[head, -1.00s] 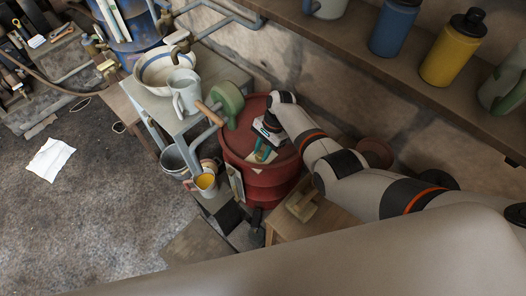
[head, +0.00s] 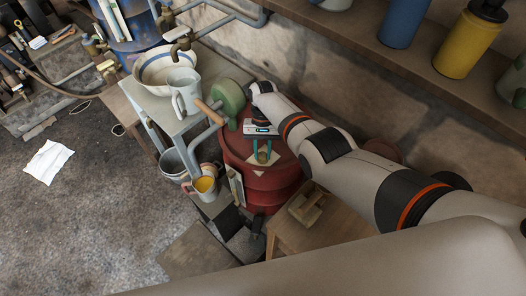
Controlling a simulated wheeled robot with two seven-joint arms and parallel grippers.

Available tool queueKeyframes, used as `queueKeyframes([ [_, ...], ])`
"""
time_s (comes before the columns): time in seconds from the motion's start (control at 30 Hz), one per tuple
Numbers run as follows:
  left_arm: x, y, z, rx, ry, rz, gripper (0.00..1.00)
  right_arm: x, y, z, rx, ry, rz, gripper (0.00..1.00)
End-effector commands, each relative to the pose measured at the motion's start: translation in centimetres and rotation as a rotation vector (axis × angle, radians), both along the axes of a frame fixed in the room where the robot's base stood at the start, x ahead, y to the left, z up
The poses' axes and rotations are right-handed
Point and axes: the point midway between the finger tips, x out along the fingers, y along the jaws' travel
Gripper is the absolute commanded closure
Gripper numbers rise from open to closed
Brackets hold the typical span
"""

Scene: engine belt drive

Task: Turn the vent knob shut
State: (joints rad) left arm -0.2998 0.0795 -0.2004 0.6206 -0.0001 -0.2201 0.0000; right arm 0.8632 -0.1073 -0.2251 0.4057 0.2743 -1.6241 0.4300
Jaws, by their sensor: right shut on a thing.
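A red drum (head: 268,186) stands beside the grey metal table in the middle of the head view. My right gripper (head: 263,154) reaches down over the drum's top from the right. Its teal fingers are shut on a small brownish piece, which looks like the vent knob (head: 263,157). The fingers and the gripper body hide part of the knob, so how far it is turned cannot be told. My left gripper is not in view.
A green can with a wooden handle (head: 230,97) stands close to the gripper's left. A grey jug (head: 184,88) and a bowl (head: 165,67) are on the metal table (head: 160,105). Bottles line the shelf (head: 400,62) above. A wooden stool (head: 325,222) stands in front of the drum.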

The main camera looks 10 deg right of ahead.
Motion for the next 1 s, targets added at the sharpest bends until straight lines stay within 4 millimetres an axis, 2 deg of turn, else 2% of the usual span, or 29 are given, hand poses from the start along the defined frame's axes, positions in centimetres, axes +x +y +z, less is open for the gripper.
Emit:
queueKeyframes([
  [0.03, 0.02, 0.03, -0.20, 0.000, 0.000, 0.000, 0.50, -0.56, 0.09, -0.50, 0.001, 0.016, 0.018, 0.95],
  [0.67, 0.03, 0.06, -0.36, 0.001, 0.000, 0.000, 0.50, -0.66, 0.05, -0.50, 0.000, 0.020, 0.069, 0.95],
  [0.7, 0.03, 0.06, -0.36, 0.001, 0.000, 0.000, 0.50, -0.66, 0.05, -0.50, 0.000, 0.020, 0.069, 0.71],
  [0.8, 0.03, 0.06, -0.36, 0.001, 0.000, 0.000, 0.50, -0.55, 0.04, -0.43, 0.000, 0.016, 0.069, 0.55],
  [0.83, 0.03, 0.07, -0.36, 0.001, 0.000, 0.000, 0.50, -0.50, 0.04, -0.39, 0.000, 0.015, 0.069, 0.51],
  [1.0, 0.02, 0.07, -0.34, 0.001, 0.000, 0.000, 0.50, -0.31, 0.03, -0.24, 0.000, 0.009, 0.068, 0.51],
])
